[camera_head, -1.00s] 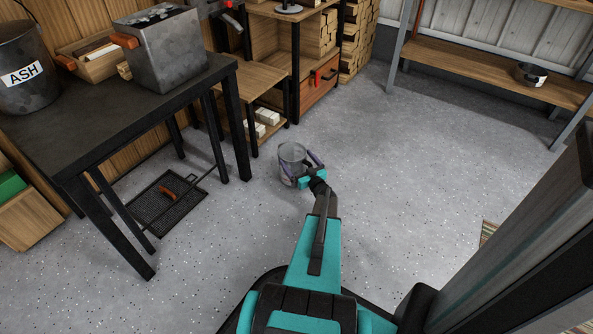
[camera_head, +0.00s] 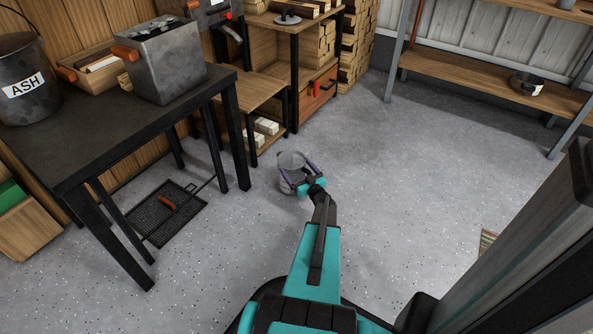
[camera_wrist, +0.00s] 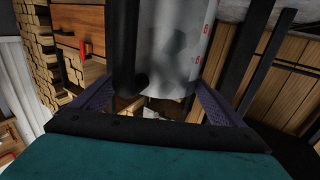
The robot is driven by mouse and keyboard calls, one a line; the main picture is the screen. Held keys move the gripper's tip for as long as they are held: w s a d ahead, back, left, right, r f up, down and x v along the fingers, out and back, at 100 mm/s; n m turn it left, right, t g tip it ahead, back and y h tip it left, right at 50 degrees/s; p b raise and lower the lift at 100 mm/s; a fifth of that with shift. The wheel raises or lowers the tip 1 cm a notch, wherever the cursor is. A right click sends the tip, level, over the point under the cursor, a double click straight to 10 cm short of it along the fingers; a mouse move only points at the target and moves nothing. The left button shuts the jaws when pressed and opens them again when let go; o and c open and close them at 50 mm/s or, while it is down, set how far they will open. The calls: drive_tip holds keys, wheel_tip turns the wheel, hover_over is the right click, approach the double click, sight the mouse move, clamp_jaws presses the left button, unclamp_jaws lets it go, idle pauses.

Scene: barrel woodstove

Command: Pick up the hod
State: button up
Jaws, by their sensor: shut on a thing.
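The hod (camera_head: 291,162) is a small grey galvanized metal vessel, low over or on the speckled floor, right of the dark table. I cannot tell whether its base touches the floor. My gripper (camera_head: 300,180) is shut on it, with a purple finger on each side. In the wrist view the hod's grey wall (camera_wrist: 180,45), with small red marks, fills the upper middle between the fingers of my gripper (camera_wrist: 155,105). A black bar, perhaps its handle, stands in front of it. Its base is hidden.
The dark table (camera_head: 130,125) at left bears an ash bucket (camera_head: 22,80) and a metal box (camera_head: 160,60). A black grate (camera_head: 165,215) lies on the floor by it. Wooden shelving (camera_head: 295,75) stands behind; a shelf rack (camera_head: 480,80) is at right.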

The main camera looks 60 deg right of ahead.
drive_tip(key=s+a+r+p, duration=0.1)
drive_tip(key=s+r+p, duration=0.1)
drive_tip(key=s, duration=0.6)
drive_tip(key=s+a+r+p, duration=0.1)
drive_tip(key=s+p, duration=0.2)
drive_tip(key=s, duration=0.4)
drive_tip(key=shift+s+a+r+p, duration=0.3)
drive_tip(key=shift+s+r+p, duration=0.05)
drive_tip(key=shift+s+r, duration=0.05)
idle(0.3)
